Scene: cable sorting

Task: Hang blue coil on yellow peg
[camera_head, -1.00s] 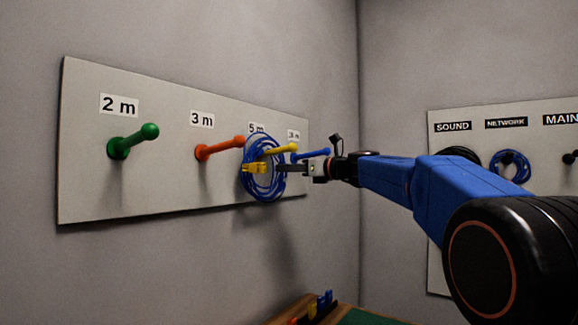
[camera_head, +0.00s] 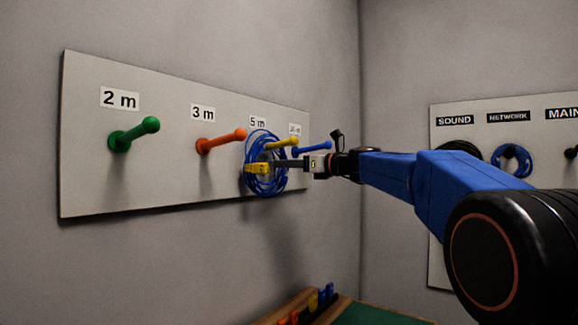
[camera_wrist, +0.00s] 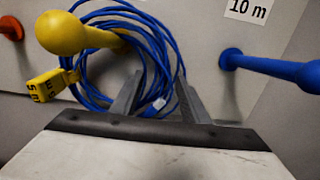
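The blue coil (camera_head: 279,178) hangs at the yellow peg (camera_head: 283,142) under the 5 m label, with a yellow tag (camera_head: 256,168) on its left side. In the wrist view, the yellow peg (camera_wrist: 75,34) points toward me and its shaft appears to run through the loop of the blue coil (camera_wrist: 160,42). The yellow tag (camera_wrist: 50,85) hangs at the left there. In the head view, my gripper (camera_head: 272,163) reaches in from the right and overlaps the coil.
A blue peg (camera_head: 314,147) stands close to the right, under the 10 m label. Orange (camera_head: 222,140) and green (camera_head: 133,134) pegs stand to the left. A second board (camera_head: 550,200) with hanging cables is on the right wall. A table (camera_head: 365,315) lies below.

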